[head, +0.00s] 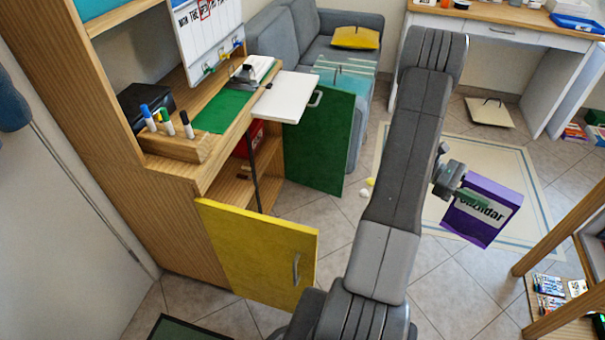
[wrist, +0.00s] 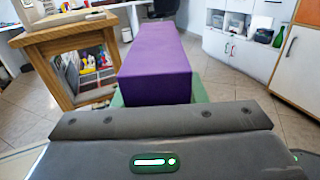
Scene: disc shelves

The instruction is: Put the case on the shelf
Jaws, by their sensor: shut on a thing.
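The case (head: 482,209) is a purple box with a white label reading something like "Jazzdar". My gripper (head: 474,197) is shut on it near its left upper part and holds it in the air above the floor. In the wrist view the purple case (wrist: 155,62) sticks out ahead of my gripper (wrist: 158,102), with green finger pads showing at its sides. A wooden shelf (head: 545,254) stands at the right edge of the head view, to the right of the case, with small cases on its lower board. A wooden shelf unit (wrist: 70,38) also shows at the left in the wrist view.
A wooden cabinet (head: 190,235) with open yellow (head: 262,250) and green (head: 322,140) doors stands at the left. A grey sofa (head: 285,45) and a desk (head: 510,22) are at the back. A pale rug (head: 400,212) lies on the open tiled floor.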

